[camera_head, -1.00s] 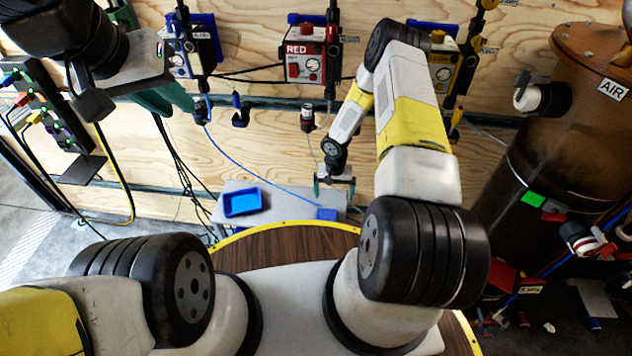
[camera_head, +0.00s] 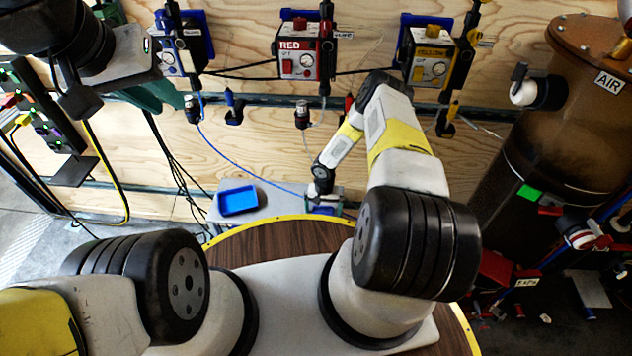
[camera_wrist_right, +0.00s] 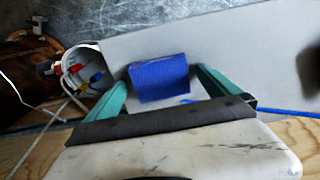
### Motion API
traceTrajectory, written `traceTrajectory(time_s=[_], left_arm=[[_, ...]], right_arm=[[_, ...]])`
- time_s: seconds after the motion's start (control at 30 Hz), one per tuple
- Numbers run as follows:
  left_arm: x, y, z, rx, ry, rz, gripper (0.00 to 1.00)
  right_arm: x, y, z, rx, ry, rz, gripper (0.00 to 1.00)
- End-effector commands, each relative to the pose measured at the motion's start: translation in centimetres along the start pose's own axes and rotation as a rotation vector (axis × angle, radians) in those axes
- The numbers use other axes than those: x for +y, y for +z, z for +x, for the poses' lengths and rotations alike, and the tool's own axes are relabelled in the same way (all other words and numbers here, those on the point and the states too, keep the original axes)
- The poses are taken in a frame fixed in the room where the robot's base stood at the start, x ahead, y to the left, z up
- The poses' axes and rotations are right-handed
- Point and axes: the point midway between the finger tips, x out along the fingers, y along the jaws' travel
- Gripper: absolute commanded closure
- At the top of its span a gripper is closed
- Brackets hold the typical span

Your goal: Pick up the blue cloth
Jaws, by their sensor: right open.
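The blue cloth (camera_wrist_right: 160,80), a small folded block, lies on a pale grey surface in the right wrist view. My right gripper (camera_wrist_right: 161,76) is open, with one green finger on each side of the cloth. I cannot tell whether the fingers touch it. In the head view my right gripper (camera_head: 324,203) is low over the right end of the grey table, and it mostly hides the cloth. My left gripper (camera_head: 155,92) is at the upper left in the head view, raised before the wall; its fingertips are not clear.
A blue tray (camera_head: 222,211) stands on the grey table (camera_head: 276,203), left of my right gripper. Red (camera_head: 303,62) and yellow (camera_head: 428,66) control boxes hang on the plywood wall. A thin blue hose (camera_head: 232,158) runs down to the table. A brown tank (camera_head: 535,130) stands at right.

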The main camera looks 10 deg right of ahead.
Motion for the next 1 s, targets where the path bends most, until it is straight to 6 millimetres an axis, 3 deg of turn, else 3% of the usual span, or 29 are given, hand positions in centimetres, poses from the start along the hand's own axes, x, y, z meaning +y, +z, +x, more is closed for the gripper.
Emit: traceTrajectory(time_s=[0.1,0.43,0.77,1.0], left_arm=[[0.0,0.0,0.0,0.0,0.0,0.0,0.76],[0.0,0.0,0.0,0.0,0.0,0.0,0.76],[0.0,0.0,0.0,0.0,0.0,0.0,0.76],[0.0,0.0,0.0,0.0,0.0,0.0,0.76]], right_arm=[[0.0,0.0,-0.1,0.0,0.0,0.0,0.0],[0.0,0.0,-0.1,0.001,0.0,0.0,0.64],[0.0,-0.1,-0.4,0.002,0.0,-0.001,0.64],[0.0,-0.1,-2.7,0.003,0.0,-0.002,0.64]])
